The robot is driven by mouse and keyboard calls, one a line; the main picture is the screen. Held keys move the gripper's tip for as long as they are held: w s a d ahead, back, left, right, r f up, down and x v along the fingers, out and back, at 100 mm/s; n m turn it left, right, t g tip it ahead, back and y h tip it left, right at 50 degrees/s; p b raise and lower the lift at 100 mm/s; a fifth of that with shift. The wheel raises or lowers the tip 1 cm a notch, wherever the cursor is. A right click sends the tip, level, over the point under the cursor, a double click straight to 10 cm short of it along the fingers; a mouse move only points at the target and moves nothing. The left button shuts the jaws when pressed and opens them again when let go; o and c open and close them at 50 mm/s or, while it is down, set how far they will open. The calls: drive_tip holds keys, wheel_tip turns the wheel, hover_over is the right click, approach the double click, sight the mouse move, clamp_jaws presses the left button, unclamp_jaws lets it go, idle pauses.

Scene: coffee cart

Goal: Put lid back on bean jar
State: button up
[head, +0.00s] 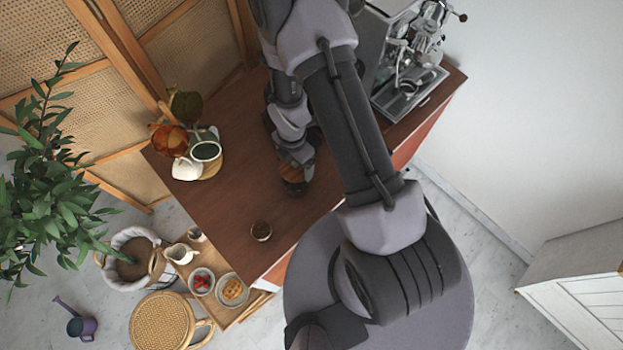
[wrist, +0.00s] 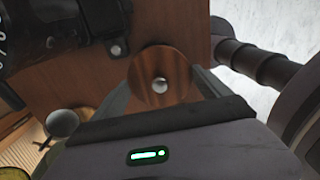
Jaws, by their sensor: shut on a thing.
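The round wooden lid (wrist: 176,68) with a silver knob is between my gripper's fingers (wrist: 163,88) in the wrist view, and my gripper is shut on it. In the head view my gripper (head: 294,181) is low over the counter, with part of the brown lid (head: 291,171) showing and the rest hidden by my wrist. I cannot tell whether the lid touches the counter. A small open jar (head: 261,231) with dark brown contents, apparently the bean jar, stands near the counter's front edge, below and left of my gripper, apart from it.
The brown counter (head: 215,222) is clear around the jar. An espresso machine (head: 410,85) stands at upper right. A low table (head: 248,303) holds food bowls.

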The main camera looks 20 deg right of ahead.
drive_tip(key=shift+w+a+r, duration=0.1)
drive_tip(key=shift+w+r, duration=0.25)
drive_tip(key=shift+w, duration=0.15)
drive_tip(key=shift+s+f+b, duration=0.3)
drive_tip(key=shift+s+b, duration=0.05)
drive_tip(key=shift+s, duration=0.2)
drive_tip(key=f+b, duration=0.4)
drive_tip(key=f, duration=0.1)
drive_tip(key=shift+w+f, duration=0.2)
drive_tip(key=shift+f, duration=0.15)
drive_tip(key=shift+f+b, duration=0.15)
drive_tip(key=shift+b, duration=0.7)
idle(0.7)
drive_tip(key=o, duration=1.2)
drive_tip(key=shift+c, duration=0.2)
